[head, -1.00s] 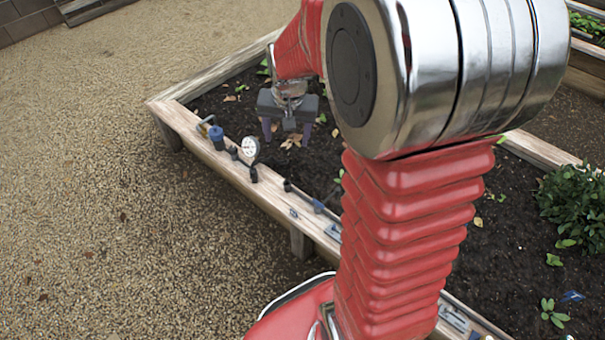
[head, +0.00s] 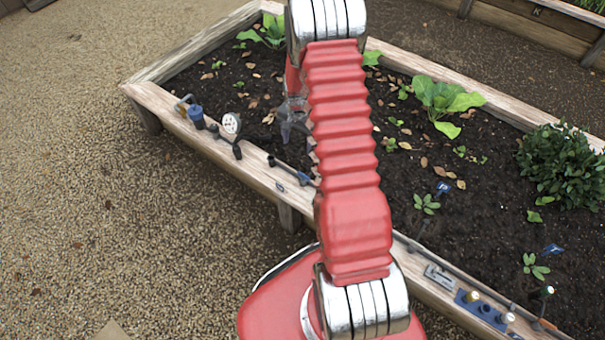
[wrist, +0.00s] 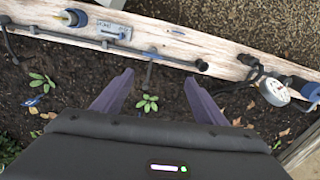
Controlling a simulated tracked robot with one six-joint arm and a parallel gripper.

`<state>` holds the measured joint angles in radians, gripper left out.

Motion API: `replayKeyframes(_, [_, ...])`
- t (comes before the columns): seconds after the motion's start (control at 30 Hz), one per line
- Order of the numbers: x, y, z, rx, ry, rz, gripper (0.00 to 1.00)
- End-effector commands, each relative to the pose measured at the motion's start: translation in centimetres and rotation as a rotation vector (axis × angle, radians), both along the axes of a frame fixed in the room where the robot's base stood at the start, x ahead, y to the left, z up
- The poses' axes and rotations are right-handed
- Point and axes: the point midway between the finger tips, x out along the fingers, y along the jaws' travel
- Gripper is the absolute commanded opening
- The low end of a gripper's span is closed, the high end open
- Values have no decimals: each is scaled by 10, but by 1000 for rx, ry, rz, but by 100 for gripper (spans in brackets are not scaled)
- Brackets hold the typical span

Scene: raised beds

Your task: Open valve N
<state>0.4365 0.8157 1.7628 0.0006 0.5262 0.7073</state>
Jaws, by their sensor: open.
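No letter N is legible, so I cannot tell which fitting is valve N. In the wrist view a thin dark pipe (wrist: 105,44) runs along the wooden bed edge, with a small blue lever (wrist: 150,56) on it. A brass and blue fitting (wrist: 76,18) and a small plate (wrist: 112,30) with unreadable marks are farther left. The blue lever also shows in the head view (head: 305,178). My gripper (wrist: 159,77) is open and empty over the soil, its fingers apart below the lever in the picture. In the head view it (head: 290,122) is partly hidden by my arm.
A round gauge (head: 231,123) and a blue-capped fitting (head: 196,115) stand on the bed edge left of the lever. Seedlings and leaves dot the soil (head: 400,170). A blue block with several knobs (head: 485,309) lies at lower right. Gravel (head: 130,230) outside is clear.

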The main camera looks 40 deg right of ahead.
Motion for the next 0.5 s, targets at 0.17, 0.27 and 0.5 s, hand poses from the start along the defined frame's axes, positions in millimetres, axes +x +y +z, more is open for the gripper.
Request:
replayKeyframes(0.17, [-8,-13,-44,14,27,-68,66])
replayKeyframes(0.27, [-10,-16,-55,16,31,-88,66])
replayKeyframes(0.5, [-11,-17,-58,16,32,-94,66])
